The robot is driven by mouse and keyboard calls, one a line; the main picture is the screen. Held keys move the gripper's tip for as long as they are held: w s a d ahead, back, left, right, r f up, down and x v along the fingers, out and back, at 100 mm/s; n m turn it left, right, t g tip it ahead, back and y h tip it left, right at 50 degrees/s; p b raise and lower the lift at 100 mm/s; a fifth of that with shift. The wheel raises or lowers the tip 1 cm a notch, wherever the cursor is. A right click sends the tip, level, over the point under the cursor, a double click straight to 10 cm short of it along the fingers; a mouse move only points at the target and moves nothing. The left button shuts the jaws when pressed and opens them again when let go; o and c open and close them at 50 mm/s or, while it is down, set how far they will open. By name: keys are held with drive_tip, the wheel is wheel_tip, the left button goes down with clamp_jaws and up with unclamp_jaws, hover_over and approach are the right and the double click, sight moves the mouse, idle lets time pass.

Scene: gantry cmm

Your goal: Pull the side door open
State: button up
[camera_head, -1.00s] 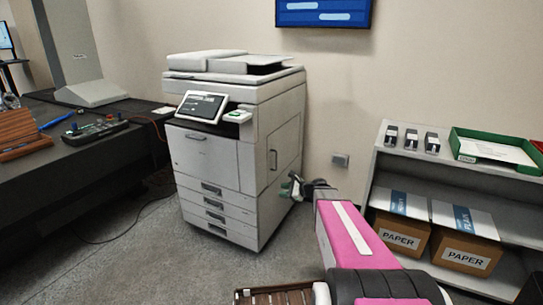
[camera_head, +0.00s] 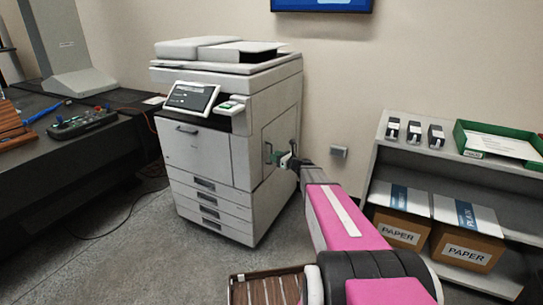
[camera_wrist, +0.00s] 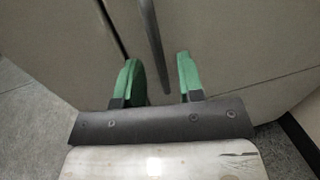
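The grey-white printer (camera_head: 215,140) stands against the wall, and its side door (camera_head: 284,125) on the right face looks shut. The door's dark bar handle (camera_wrist: 148,40) shows in the wrist view against the grey panel (camera_wrist: 230,50). My gripper (camera_head: 274,158) is at the side door, near the handle, in the head view. In the wrist view my gripper (camera_wrist: 157,62) has its two green fingers apart. The lower end of the handle lies between the fingertips, with gaps on both sides. I cannot tell how deep it sits between them.
A shelf (camera_head: 455,158) with paper boxes (camera_head: 467,247) and a green tray (camera_head: 500,142) stands to the right of my arm. A dark desk (camera_head: 70,155) is at the left.

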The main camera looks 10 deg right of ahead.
drive_tip(key=shift+x, duration=1.4)
clamp_jaws()
drive_tip(key=s+d+n+g+y, duration=0.2)
drive_tip(key=d, duration=1)
drive_tip(key=s+d+n+g+y, duration=0.2)
drive_tip(key=s+d+g, duration=0.1)
drive_tip(key=d, duration=1)
drive_tip(key=shift+s+d, duration=0.15)
drive_tip(key=shift+s, duration=0.15)
unclamp_jaws()
drive_tip(key=shift+r, duration=0.1)
